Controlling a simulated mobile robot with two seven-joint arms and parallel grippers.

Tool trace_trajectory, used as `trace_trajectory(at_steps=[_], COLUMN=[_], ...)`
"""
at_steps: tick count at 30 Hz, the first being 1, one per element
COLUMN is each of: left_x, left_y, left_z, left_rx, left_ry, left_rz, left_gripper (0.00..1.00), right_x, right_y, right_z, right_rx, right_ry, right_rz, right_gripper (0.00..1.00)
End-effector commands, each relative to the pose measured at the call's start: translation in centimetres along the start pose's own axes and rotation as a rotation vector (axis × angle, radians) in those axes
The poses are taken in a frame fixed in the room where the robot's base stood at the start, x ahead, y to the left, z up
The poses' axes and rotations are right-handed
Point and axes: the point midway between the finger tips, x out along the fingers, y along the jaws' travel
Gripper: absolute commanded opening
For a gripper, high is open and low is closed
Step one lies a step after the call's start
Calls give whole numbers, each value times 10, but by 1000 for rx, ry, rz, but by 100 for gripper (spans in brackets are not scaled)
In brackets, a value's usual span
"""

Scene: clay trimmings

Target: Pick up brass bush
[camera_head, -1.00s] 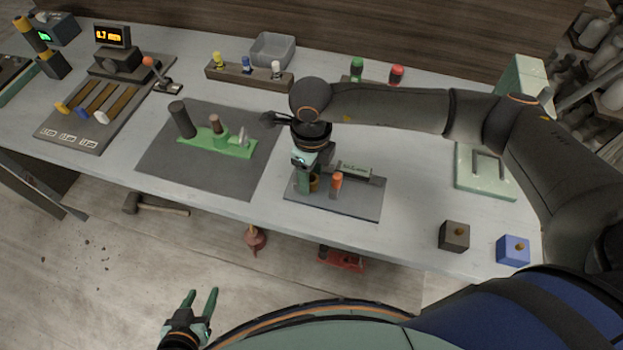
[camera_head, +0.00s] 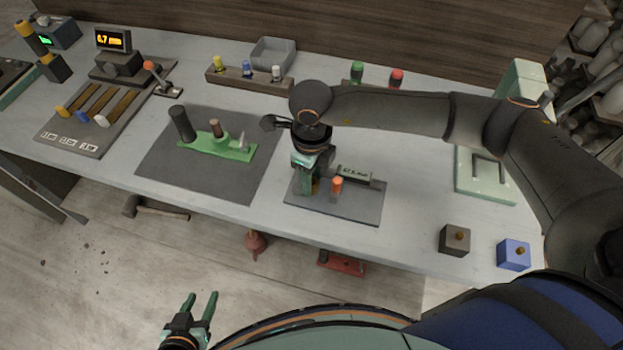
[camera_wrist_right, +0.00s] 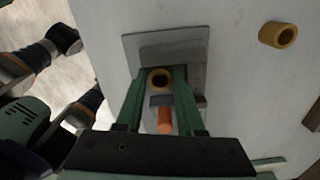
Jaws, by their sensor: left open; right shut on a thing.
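My right gripper (camera_head: 309,187) is low over the small grey plate (camera_head: 355,209) at the bench's front edge. A brass bush (camera_head: 316,185) shows partly behind its fingers. In the right wrist view, the bush (camera_wrist_right: 159,78) is a yellow ring with a dark hole, between the fingertips (camera_wrist_right: 158,82), which are shut on it. The plate (camera_wrist_right: 150,45) is below it; I cannot tell if they touch. A second brass-coloured ring (camera_wrist_right: 278,35) lies on the bench in that view, apart from the gripper. My left gripper (camera_head: 200,308) is open and empty, off the bench front.
An orange-topped peg (camera_head: 337,185) stands close right of my right gripper, before a small gauge with a display (camera_head: 355,174). A dark mat (camera_head: 172,172) with a green fixture (camera_head: 228,150) lies left. Black (camera_head: 454,239) and blue (camera_head: 513,253) blocks stand right.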

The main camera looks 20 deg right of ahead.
Motion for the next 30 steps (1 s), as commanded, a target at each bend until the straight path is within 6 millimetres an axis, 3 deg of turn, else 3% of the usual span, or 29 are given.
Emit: trace_trajectory(at_steps=[8, 17, 24, 30], left_x=[9, 14, 20, 22], left_y=[-1, -1, -2, -2], left_z=[9, 15, 22, 24], left_rx=[0, 0, 0, 0], left_ry=[1, 1, 1, 1], left_rz=[0, 0, 0, 0], left_gripper=[50, 50, 50, 50], right_x=[-29, -90, -113, -125], right_y=[-1, 47, 99, 122], right_z=[1, -21, -44, -55], right_rx=[-1, -9, -8, -3], right_ry=[-6, -8, -5, -4], right_rz=[-3, -4, -1, -1], right_gripper=[0, 0, 0, 0])
